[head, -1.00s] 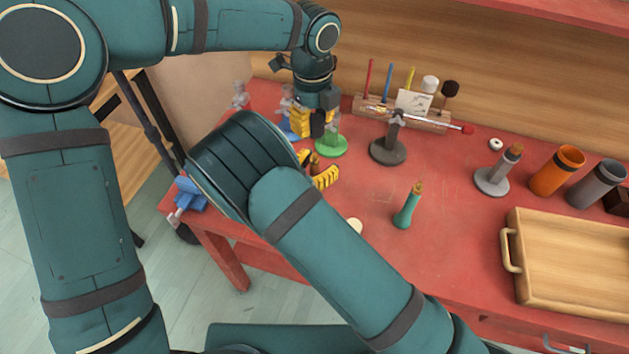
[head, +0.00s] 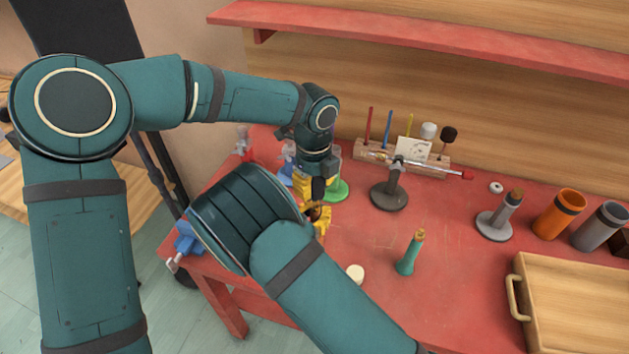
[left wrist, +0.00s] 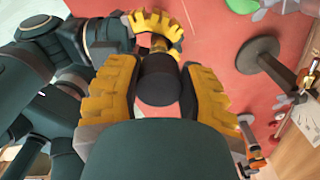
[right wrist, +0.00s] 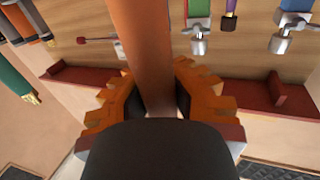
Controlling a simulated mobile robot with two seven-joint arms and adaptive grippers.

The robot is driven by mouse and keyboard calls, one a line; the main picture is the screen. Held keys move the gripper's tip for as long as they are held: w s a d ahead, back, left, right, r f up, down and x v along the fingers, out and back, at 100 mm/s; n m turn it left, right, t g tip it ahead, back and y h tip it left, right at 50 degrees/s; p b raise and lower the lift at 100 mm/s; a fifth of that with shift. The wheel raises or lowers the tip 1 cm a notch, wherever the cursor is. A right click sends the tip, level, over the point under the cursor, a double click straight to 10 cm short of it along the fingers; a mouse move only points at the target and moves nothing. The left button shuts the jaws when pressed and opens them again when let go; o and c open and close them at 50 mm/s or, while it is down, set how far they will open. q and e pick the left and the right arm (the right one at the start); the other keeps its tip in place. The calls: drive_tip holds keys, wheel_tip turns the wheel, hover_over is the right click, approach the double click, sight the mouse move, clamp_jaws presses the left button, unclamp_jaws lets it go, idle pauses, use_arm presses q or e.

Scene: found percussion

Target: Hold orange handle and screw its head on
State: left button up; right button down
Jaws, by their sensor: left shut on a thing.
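My left gripper (head: 315,186) points down at the left part of the red table. In the left wrist view it is shut on a dark cylindrical head (left wrist: 160,80). My right gripper (head: 318,217) is just below it, largely hidden behind my right forearm. In the right wrist view (right wrist: 157,105) it is shut on the long orange handle (right wrist: 142,45). The handle's brass-coloured top (left wrist: 159,42) shows between the right gripper's yellow fingers, just beyond the dark head in the left wrist view. I cannot tell whether head and handle touch.
A green stand (head: 337,190) and a grey stand (head: 390,196) are close behind the grippers. A teal handle (head: 411,254) stands upright near a white disc (head: 355,273). A wooden rack (head: 425,163), orange cup (head: 558,216) and wooden tray (head: 575,300) lie rightward. A blue clamp (head: 187,238) sits at the left edge.

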sight(317, 203)
use_arm(q)
drive_tip(key=shift+f, duration=0.15)
idle(0.4)
drive_tip(key=shift+f, duration=0.85)
drive_tip(key=shift+f, duration=0.6)
drive_tip(key=m, duration=0.9)
drive_tip(key=shift+d+m, duration=0.2)
drive_tip(key=shift+m, duration=0.1)
drive_tip(key=m, duration=0.5)
drive_tip(key=shift+d+m, duration=0.1)
drive_tip(key=shift+m, duration=0.2)
drive_tip(key=m, duration=0.4)
drive_tip(key=shift+d, duration=0.1)
